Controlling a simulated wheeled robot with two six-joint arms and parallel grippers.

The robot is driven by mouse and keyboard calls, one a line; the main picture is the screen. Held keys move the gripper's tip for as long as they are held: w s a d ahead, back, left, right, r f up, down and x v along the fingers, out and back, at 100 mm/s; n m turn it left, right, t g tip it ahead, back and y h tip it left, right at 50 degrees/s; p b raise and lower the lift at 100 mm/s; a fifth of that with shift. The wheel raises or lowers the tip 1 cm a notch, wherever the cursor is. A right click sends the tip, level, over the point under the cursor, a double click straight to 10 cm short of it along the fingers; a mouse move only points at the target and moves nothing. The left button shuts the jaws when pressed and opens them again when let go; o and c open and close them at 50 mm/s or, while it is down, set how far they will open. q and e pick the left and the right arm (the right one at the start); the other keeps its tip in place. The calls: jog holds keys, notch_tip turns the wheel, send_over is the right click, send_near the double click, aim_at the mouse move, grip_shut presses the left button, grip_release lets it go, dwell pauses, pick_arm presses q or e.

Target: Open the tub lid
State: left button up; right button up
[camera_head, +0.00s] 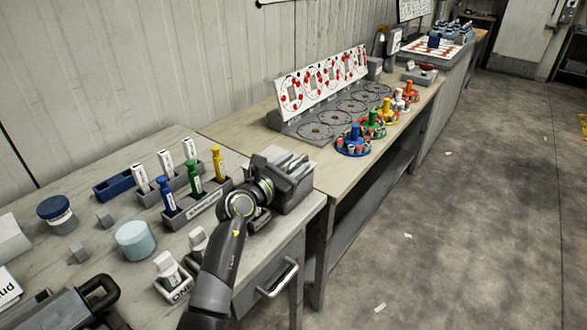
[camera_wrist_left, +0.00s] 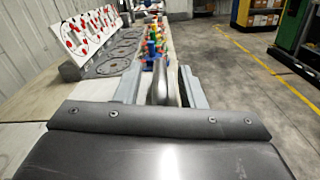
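I cannot tell whether this piece is the lid's handle. The gripper body hides most of the tub's top. My right gripper is not in view.
A rack (camera_head: 195,203) with coloured and white bottles stands left of the gripper. A pale blue jar (camera_head: 135,241) and a blue-capped jar (camera_head: 57,216) stand farther left. Beyond are a board with red marks (camera_head: 322,80) and coloured peg stands (camera_head: 354,142).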

pick_arm(q)
grip_shut()
dwell(0.3)
jog(key=shift+r, duration=0.1)
